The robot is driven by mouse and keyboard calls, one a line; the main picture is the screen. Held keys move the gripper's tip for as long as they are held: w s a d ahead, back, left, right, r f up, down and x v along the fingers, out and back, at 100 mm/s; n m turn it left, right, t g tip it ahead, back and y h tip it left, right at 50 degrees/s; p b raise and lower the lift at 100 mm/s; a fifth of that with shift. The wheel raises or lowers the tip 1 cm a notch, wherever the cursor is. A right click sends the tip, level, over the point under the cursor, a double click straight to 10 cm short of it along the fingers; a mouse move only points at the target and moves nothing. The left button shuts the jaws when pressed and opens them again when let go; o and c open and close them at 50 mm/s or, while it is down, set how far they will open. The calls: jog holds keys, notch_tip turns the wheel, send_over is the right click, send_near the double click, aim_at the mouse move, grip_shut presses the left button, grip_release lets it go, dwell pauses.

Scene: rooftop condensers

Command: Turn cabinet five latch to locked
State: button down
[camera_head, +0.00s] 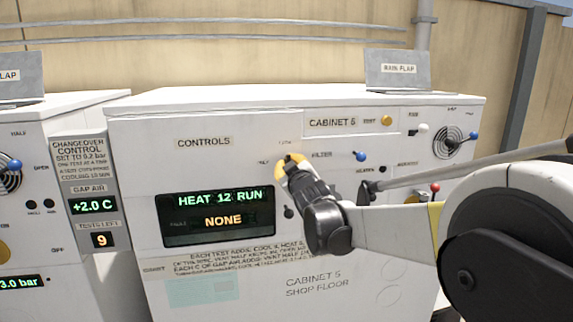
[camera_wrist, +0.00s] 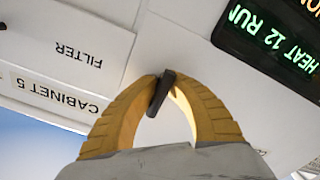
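Cabinet five (camera_head: 400,105) is a white cabinet with a "CABINET 5" label and a "CONTROLS" panel. My gripper (camera_head: 289,163) reaches its front from the right, just right of the display. In the wrist view, the curved yellow fingers of my gripper (camera_wrist: 166,82) come together on a small dark bar, which looks like the latch handle (camera_wrist: 160,94). The bar stands tilted between the fingertips. In the head view my fingers hide the latch. Small lettering above and left of it is too blurred to read surely.
The display (camera_head: 218,215) reads "HEAT 12 RUN" and "NONE". A blue-tipped lever (camera_head: 361,157) by "FILTER", a white knob (camera_head: 423,129) and a red-tipped lever (camera_head: 434,188) sit to the right. My arm crosses the cabinet's lower right. Another cabinet (camera_head: 70,115) stands left.

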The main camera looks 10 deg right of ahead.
jog(key=c, duration=1.5)
grip_release()
jog(key=s, duration=1.2)
jog(key=s+f+m+g+b, duration=0.2)
jog(key=s+f+b, duration=0.6)
jog(key=f, duration=0.7)
jog(key=s+f+m+g+b, duration=0.2)
jog(key=s+f+g+b, duration=0.3)
jog(key=s+f, duration=0.8)
jog(key=s+f+m+g+b, duration=0.3)
jog(key=s+f+b, duration=0.7)
jog(key=f, duration=0.7)
jog(key=shift+s+g+b, duration=0.15)
jog(key=shift+g+b, duration=0.25)
jog(key=shift+b, duration=0.35)
